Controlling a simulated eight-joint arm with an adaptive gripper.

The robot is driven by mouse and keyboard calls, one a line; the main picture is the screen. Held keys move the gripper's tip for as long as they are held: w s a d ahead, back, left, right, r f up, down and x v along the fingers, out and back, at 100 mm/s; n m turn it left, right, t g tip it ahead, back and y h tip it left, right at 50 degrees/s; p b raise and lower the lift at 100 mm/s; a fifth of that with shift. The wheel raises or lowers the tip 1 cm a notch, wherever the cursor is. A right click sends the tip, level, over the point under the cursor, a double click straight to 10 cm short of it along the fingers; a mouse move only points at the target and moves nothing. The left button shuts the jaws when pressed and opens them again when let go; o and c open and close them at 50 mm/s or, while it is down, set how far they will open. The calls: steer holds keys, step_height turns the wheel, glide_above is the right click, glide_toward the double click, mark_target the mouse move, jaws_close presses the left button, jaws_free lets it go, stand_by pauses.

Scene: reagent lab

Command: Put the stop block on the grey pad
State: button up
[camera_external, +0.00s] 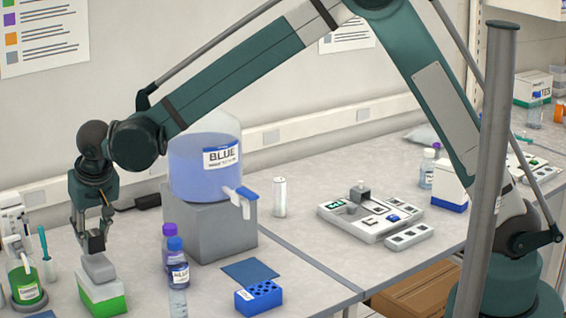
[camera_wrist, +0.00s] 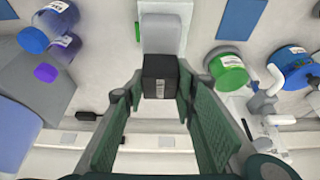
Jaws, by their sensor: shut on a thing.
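My gripper (camera_external: 95,240) is shut on a small black block, which I take to be the stop block (camera_wrist: 161,76); it has a white barcode label in the wrist view. The same grey piece shows beyond the black block in the wrist view (camera_wrist: 162,35). I cannot tell whether the two touch, or whether this piece is the grey pad.
Blue- and purple-capped bottles (camera_external: 177,268) stand right of the box. A green container (camera_external: 25,284) stands left. Nearby are a dark blue mat (camera_external: 250,271), a blue rack (camera_external: 259,298) and a blue-liquid tank (camera_external: 203,170) on a grey stand (camera_external: 209,222).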

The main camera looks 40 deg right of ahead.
steer(key=shift+f, duration=1.35)
steer(key=shift+f, duration=0.1)
steer(key=o, duration=1)
steer(key=shift+v, duration=6.15)
